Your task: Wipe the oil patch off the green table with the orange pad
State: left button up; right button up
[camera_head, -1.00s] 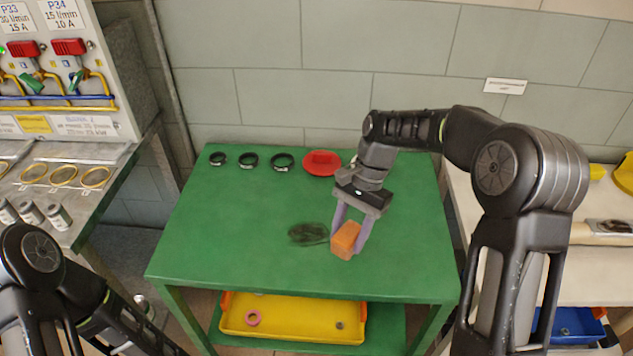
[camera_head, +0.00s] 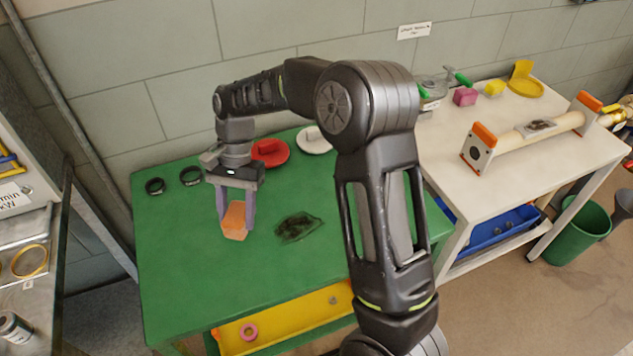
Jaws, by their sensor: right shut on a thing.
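The dark oil patch (camera_head: 298,227) lies on the green table (camera_head: 180,285). My right gripper (camera_head: 235,225) is shut on the orange pad (camera_head: 236,216), with one finger on each side of it. It points down at the table. The pad is to the left of the oil patch, apart from it. I cannot tell whether the pad's underside touches the table. My left gripper is not in view.
Black rings (camera_head: 191,176), a red disc (camera_head: 270,152) and a white disc (camera_head: 314,140) lie along the table's back. A yellow tray (camera_head: 290,318) is below. A white table (camera_head: 490,195) with a pipe on stands (camera_head: 525,133) is at right.

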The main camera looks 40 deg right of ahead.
jog(key=s+d+r+m+t+p, duration=0.1)
jog(key=s+d+m+t+p, duration=0.1)
jog(key=d+m+p, duration=0.3)
jog(key=s+d+r+m+t+p, duration=0.1)
jog(key=s+d+m+p, duration=0.3)
jog(key=d, duration=0.9)
jog(key=m+t+p, duration=0.1)
jog(key=m+p, duration=0.1)
jog(key=p, duration=0.1)
jog(key=shift+s+d+r+y, duration=0.15)
jog(key=shift+s+r+y, duration=0.05)
jog(key=shift+r+y, duration=0.1)
jog(key=shift+f, duration=0.15)
